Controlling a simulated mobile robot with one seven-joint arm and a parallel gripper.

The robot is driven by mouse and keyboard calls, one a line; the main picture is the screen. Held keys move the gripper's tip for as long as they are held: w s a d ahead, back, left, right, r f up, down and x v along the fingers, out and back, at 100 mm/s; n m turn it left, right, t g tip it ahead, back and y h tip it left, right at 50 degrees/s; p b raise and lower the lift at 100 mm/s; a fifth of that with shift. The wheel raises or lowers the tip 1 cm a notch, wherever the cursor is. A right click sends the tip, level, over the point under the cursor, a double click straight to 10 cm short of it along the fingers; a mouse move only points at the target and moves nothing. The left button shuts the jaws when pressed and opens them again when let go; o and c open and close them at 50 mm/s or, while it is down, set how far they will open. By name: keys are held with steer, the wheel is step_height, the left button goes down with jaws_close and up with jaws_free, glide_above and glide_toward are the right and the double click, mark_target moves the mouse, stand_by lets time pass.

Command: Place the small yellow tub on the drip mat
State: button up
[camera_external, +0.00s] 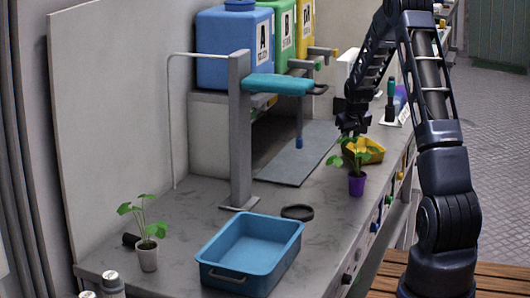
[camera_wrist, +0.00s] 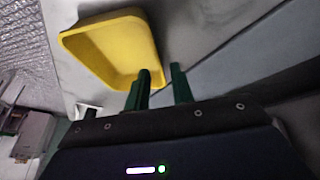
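The small yellow tub (camera_external: 376,155) sits on the bench behind the purple-potted plant, whose leaves hide part of it. In the wrist view the tub (camera_wrist: 92,47) fills the upper left. The drip mat (camera_external: 285,172) is the flat dark grey sheet left of the tub; a grey-blue strip at right in the wrist view seems to be the mat (camera_wrist: 235,62). My gripper (camera_wrist: 161,76) has its two green fingers apart, at the tub's near right corner. One finger overlaps the tub's edge and the other is beyond it. Contact cannot be told. Nothing is visibly held.
A plant in a purple pot (camera_external: 357,186) stands just in front of the tub. A grey post (camera_external: 240,140) with a teal arm (camera_external: 279,84) overhangs the mat. A blue tray (camera_external: 250,270), a black ring (camera_external: 297,212) and a white-potted plant (camera_external: 148,258) are nearer.

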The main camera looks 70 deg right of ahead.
steer(key=v, duration=0.6)
steer(key=shift+r, duration=0.2)
steer(key=shift+a, duration=0.15)
steer(key=w+a+r+n+t, duration=0.1)
steer(key=w+a+r, duration=0.4)
steer(key=a+r, duration=0.25)
steer(key=w+a+r+n+t, duration=0.1)
steer(key=w+a+r, duration=0.3)
steer(key=a+r, duration=0.4)
steer(key=a+r+n+t, duration=0.1)
steer(key=a+r, duration=0.3)
steer(key=a, duration=0.4)
steer(key=a+r+n+t, duration=0.1)
steer(key=a+r, duration=0.4)
steer(key=a, duration=0.4)
steer(key=s+a+r+n, duration=0.1)
steer(key=a+r, duration=0.4)
steer(key=a, duration=0.3)
steer(key=shift+s+a+t+y, duration=0.1)
steer(key=shift+a+t+y, duration=0.2)
steer(key=shift+t, duration=0.1)
steer(key=s+a+f+n+g+y, duration=0.1)
steer(key=s+a+f, duration=0.3)
steer(key=s+a, duration=0.8)
steer(key=s+a+f+n+g+y, duration=0.1)
steer(key=s+a+f, duration=0.3)
steer(key=s+a, duration=0.8)
steer(key=shift+a+n+g+y, duration=0.3)
steer(key=shift+n+y, duration=0.5)
steer(key=shift+n, duration=0.1)
